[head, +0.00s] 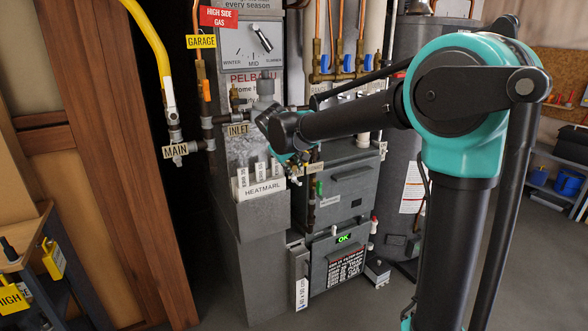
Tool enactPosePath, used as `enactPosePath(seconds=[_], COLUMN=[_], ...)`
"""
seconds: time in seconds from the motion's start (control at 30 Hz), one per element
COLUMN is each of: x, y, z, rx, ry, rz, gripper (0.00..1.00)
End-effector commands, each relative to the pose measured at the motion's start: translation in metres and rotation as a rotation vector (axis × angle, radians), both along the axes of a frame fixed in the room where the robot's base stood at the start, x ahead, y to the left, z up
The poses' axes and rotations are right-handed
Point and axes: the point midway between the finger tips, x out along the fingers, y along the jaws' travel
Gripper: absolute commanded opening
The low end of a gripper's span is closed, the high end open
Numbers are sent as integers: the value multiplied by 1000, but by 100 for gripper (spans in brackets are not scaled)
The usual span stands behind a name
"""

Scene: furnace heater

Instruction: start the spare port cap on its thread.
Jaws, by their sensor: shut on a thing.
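My arm reaches across from the right, and its dark wrist bends down in front of the furnace. My gripper (295,170) shows only as a small part below the teal wrist piece, by the grey unit's upper front. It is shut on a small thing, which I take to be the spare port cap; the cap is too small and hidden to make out. The threaded port cannot be told apart behind the wrist. I cannot see whether cap and thread touch.
The INLET tag (238,129) and the pale HEATMARL holder (261,189) are close left of the wrist. A yellow gas pipe (155,50) runs down to the MAIN tag (175,152). A grey tank is behind my arm. Floor is open at lower right.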

Motion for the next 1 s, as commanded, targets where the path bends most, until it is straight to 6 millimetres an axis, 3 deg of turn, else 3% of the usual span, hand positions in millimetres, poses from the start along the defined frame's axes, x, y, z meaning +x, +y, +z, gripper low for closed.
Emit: enactPosePath(seconds=[1.0], x=[9], y=[6], z=[0], rx=[0], ry=[0], rz=[0], gripper=[0])
